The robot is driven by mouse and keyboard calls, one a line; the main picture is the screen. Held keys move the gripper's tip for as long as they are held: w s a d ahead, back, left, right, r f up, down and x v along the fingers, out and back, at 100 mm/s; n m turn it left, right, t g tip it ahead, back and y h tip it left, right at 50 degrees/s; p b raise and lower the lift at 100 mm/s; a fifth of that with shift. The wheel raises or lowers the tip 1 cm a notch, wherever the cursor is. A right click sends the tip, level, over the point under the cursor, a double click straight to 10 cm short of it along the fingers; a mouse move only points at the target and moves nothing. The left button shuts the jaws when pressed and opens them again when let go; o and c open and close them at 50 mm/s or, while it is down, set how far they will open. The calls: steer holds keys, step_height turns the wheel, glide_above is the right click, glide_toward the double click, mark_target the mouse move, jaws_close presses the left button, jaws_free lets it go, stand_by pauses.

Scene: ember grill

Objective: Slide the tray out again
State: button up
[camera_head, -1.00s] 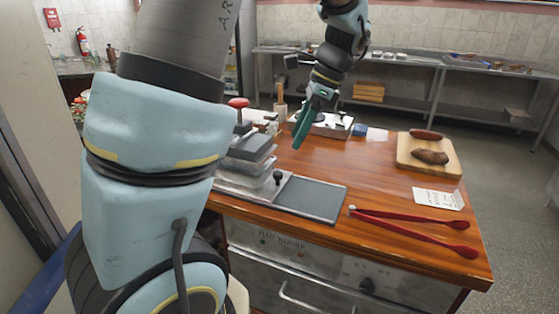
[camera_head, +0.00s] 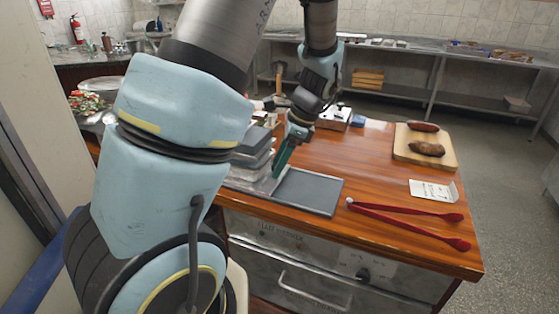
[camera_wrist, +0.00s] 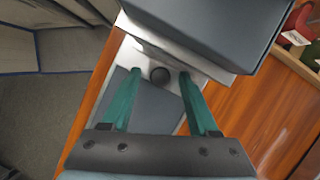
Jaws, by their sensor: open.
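The metal tray (camera_wrist: 130,52) has a round black knob (camera_wrist: 159,76) near its edge. In the wrist view, most of the tray lies beneath a dark grey boxy unit (camera_wrist: 215,30). My gripper (camera_wrist: 160,73) is open, with its two green fingers on either side of the knob and gaps visible to both sides. In the head view, my gripper (camera_head: 277,172) is low at the tray's right end, beside the stacked grey unit (camera_head: 252,148). My fingers hide the knob there. Contact with the tray cannot be told.
A flat dark grey plate (camera_head: 310,192) lies right of the tray on the wooden counter (camera_head: 365,165). Red tongs (camera_head: 405,210), a white card (camera_head: 433,190) and a cutting board (camera_head: 445,158) with two brown items lie further right. A metal box (camera_head: 333,120) stands behind.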

steer(key=shift+c, duration=0.3)
jaws_close()
stand_by(1.1)
